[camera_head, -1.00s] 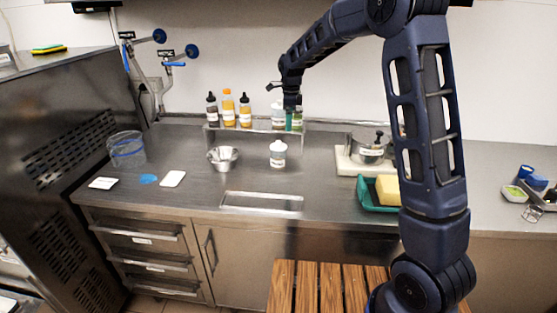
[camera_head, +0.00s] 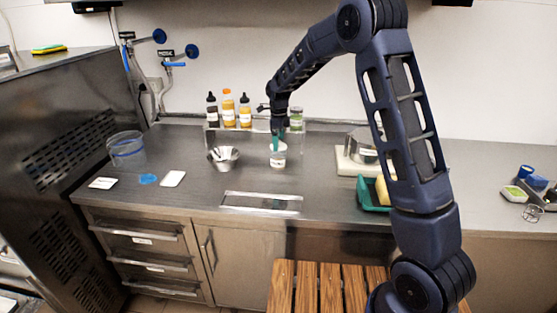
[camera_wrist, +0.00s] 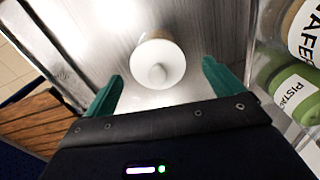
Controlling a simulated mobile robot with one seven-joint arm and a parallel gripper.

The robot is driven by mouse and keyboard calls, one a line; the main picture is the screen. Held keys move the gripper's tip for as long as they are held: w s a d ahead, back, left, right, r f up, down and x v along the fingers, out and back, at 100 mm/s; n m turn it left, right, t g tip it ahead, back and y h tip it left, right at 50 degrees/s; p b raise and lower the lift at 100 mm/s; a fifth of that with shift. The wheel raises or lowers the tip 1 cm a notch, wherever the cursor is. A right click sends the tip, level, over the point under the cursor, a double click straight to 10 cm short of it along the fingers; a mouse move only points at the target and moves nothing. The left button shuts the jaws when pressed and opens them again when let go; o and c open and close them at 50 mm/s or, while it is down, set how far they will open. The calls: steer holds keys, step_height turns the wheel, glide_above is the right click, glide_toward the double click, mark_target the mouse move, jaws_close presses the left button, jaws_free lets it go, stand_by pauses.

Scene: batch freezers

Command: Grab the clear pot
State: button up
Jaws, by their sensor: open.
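A clear, see-through pot (camera_head: 126,153) with a blue band stands at the left of the steel counter, near the dark machine; it is not visible in the wrist view. In the wrist view, my gripper (camera_wrist: 162,76) is open and empty. The bottle's round white top (camera_wrist: 159,62) shows between and beyond the fingertips. I cannot tell how far below the fingers it is.
A metal cup (camera_head: 224,158) is left of the white-topped bottle. A lidded metal pot (camera_head: 362,147) is to the right.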

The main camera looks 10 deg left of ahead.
mark_target(278, 157)
step_height(278, 157, down, 4)
steer(key=shift+s+f, duration=0.15)
steer(key=shift+f, duration=0.1)
steer(key=shift+c, duration=0.2)
jaws_close()
